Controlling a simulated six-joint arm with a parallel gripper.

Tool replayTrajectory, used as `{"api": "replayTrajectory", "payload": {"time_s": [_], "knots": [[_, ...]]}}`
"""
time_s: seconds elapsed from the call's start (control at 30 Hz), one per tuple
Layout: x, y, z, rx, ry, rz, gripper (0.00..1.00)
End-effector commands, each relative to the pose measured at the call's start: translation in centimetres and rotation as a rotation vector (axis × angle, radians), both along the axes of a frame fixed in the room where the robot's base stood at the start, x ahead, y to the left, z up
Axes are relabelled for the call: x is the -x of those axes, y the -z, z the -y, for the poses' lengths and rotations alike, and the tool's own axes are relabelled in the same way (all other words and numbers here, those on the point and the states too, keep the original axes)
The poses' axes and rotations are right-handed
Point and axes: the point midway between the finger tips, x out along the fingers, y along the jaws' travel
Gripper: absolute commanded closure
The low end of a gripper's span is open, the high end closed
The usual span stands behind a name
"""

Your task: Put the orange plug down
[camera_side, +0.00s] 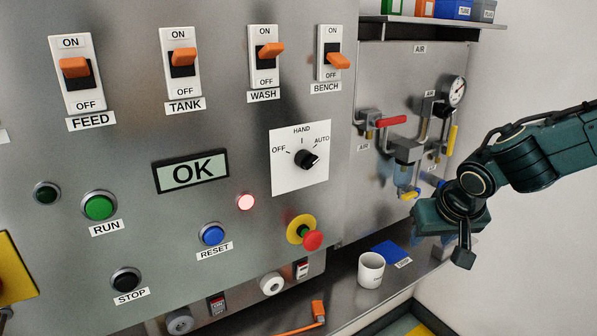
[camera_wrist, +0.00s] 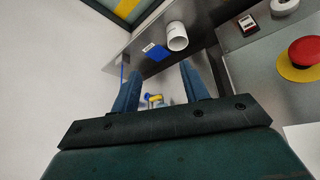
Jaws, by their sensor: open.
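The orange plug (camera_side: 318,312) lies on the grey bench ledge (camera_side: 345,307) at the bottom of the side view, with an orange cable (camera_side: 298,329) running from it to the left. It does not show in the wrist view. My gripper (camera_side: 450,228) is at the right of the side view, above the ledge and well apart from the plug. In the wrist view my gripper (camera_wrist: 158,80) has its two fingers spread with nothing held between them. A small yellow and blue fitting (camera_wrist: 153,99) shows beyond the gap.
A white mug (camera_side: 370,271) and a blue labelled pad (camera_side: 388,250) are on the ledge between plug and gripper. Pipes with a red handle (camera_side: 391,121) stand out from the wall behind my gripper. A red mushroom button (camera_side: 313,240) juts from the panel above the plug.

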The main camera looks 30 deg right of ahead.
Motion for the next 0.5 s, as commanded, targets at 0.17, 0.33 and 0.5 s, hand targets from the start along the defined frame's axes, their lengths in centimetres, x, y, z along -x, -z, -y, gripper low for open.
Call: {"api": "replayTrajectory", "payload": {"time_s": [0.17,0.33,0.5], "knots": [[2.8,-2.7,1.2,-0.049,-0.078,-0.015,0.55],[5.7,-4.7,1.9,-0.078,-0.172,-0.022,0.55],[8.8,-6.5,2.3,-0.089,-0.279,-0.017,0.55]]}}
